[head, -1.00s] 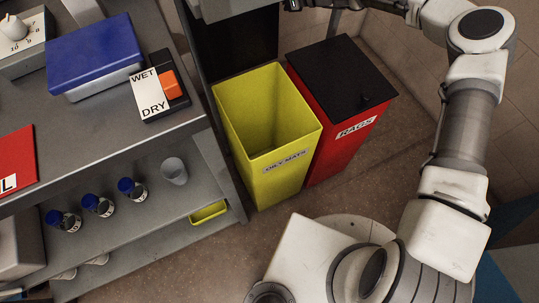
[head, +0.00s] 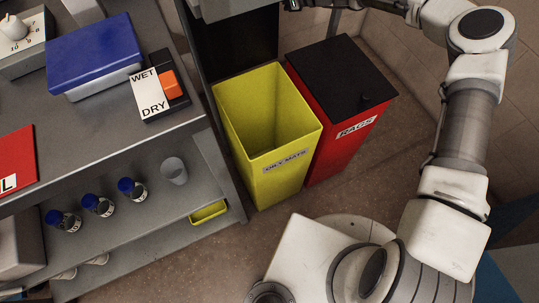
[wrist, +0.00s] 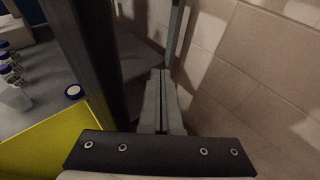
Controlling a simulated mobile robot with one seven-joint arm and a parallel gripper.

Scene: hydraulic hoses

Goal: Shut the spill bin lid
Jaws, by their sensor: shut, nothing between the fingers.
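The yellow bin (head: 265,130) labelled "OILY MATS" stands open at the top, with its inside showing empty. A black upright panel (head: 240,50) rises behind it and looks like its raised lid. In the wrist view a dark upright edge (wrist: 85,60), perhaps that panel, stands left of my gripper, and yellow bin surface (wrist: 45,145) shows at lower left. My gripper (wrist: 161,75) is shut and empty, to the right of the dark edge and apart from it in the picture. In the head view its fingertips cannot be made out at the top edge.
A red "RAGS" bin (head: 340,110) with its black lid down stands right of the yellow bin. A grey bench (head: 85,140) with a shelf of bottles is at left. A tiled wall (wrist: 240,70) is close on the right in the wrist view.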

